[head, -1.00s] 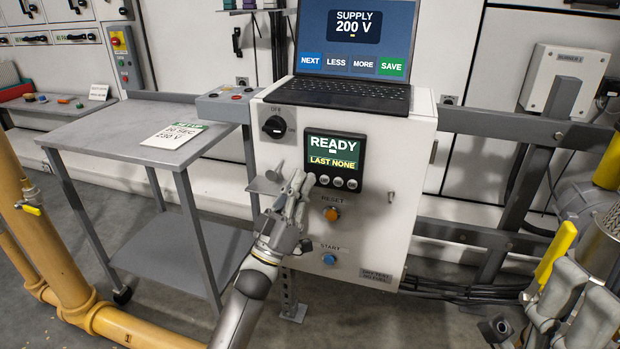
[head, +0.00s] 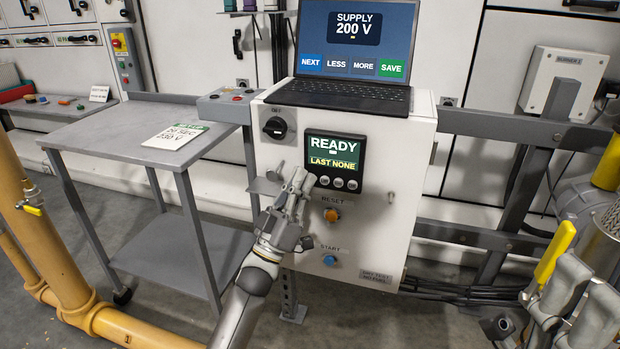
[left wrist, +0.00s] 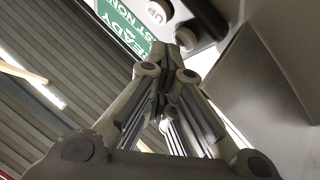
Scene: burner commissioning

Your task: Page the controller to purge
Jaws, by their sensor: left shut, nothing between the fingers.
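The controller (head: 335,161) is a dark panel on the front of the white cabinet. Its green screen (head: 333,149) reads READY and LAST NONE, with a row of 3 round pale buttons (head: 338,183) below. My left gripper (head: 304,178) is shut and empty, its tips just left of the leftmost button. Whether they touch the panel I cannot tell. In the left wrist view the shut fingers (left wrist: 170,58) point toward the panel, with a button marked UP (left wrist: 158,12) and part of the green screen (left wrist: 122,24) near them.
A laptop (head: 350,45) on the cabinet shows SUPPLY 200 V. A rotary switch (head: 275,128) is left of the controller; orange RESET (head: 332,215) and blue START (head: 329,260) buttons are below. A grey cart (head: 110,128) with a card (head: 175,136) stands left.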

